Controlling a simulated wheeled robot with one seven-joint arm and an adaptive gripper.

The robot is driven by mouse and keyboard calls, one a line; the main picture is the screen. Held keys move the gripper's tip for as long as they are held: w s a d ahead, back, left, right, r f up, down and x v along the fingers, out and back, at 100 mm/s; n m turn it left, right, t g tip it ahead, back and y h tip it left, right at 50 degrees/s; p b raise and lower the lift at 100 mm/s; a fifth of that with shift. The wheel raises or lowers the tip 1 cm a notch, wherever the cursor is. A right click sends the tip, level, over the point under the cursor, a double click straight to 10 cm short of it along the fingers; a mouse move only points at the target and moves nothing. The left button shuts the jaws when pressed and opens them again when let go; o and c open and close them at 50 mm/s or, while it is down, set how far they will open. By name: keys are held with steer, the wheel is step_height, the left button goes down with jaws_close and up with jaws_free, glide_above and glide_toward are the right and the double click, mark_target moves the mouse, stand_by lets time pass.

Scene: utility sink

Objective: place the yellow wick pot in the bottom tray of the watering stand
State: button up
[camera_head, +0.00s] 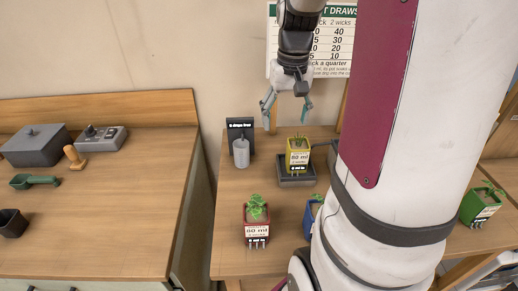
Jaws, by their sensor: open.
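The yellow wick pot (298,159), with a white label and a little green growth at its top, stands upright on a dark grey square base (296,182) on the wooden table. My gripper (286,107) hangs above and slightly left of the yellow pot. Its two fingers are spread apart and empty, and it appears clear of the pot. I cannot make out a watering stand with a bottom tray for certain. My own white and maroon body hides much of the right side of the table.
A red pot (256,222) and a partly hidden blue pot (309,218) stand nearer on the table. A green pot (480,208) is at right. A grey cylinder (241,152) stands by a black sign (240,128). A separate left bench (110,220) holds a grey box (36,146).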

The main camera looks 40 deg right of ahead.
steer(key=s+a+r+n+t, duration=0.2)
steer(key=s+a, duration=0.4)
steer(key=a, duration=0.5)
steer(key=s+a+r+n+t, duration=0.1)
steer(key=s+a+r+n, duration=0.3)
steer(key=a, duration=0.7)
steer(key=shift+s+r+t, duration=0.4)
steer(key=shift+s+r, duration=0.15)
steer(key=shift+s, duration=0.45)
